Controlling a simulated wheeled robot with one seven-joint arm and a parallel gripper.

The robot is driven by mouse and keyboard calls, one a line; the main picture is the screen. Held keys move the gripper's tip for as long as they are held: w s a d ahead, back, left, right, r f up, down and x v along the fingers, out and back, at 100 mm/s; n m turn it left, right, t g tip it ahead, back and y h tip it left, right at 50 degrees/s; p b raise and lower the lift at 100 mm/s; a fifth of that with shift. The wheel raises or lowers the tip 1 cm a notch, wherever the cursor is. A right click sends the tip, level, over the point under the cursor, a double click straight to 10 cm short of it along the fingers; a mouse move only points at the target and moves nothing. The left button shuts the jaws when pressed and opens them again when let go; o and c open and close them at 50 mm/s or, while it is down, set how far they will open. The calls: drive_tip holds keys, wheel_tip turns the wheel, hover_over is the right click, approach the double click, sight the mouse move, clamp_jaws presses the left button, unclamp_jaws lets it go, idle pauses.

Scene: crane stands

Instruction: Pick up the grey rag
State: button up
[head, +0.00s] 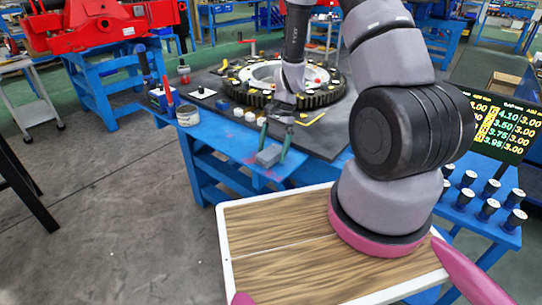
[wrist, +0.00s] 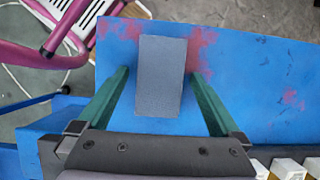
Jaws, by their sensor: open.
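The grey rag (wrist: 161,75) is a flat grey rectangle on the corner of a blue bench top in the wrist view. It also shows in the head view (head: 268,156), near the front edge of the bench. My gripper (wrist: 158,74) is open, with one green finger on each side of the rag. The fingertips look apart from the rag's long sides, with the right one nearer. In the head view my gripper (head: 273,150) points down at the rag. I cannot tell how high the tips are above the bench.
A large dark ring gear (head: 285,80) lies on the dark mat behind my gripper. Small white blocks (wrist: 288,168) and a tin (head: 187,116) stand near the rag.

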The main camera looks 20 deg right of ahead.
sight(272, 150)
drive_tip(key=shift+f, duration=0.2)
drive_tip(key=shift+c, duration=0.3)
drive_tip(key=c, duration=1.5)
drive_tip(key=shift+r, duration=0.1)
wheel_tip(272, 150, up, 10)
drive_tip(key=shift+r, duration=0.15)
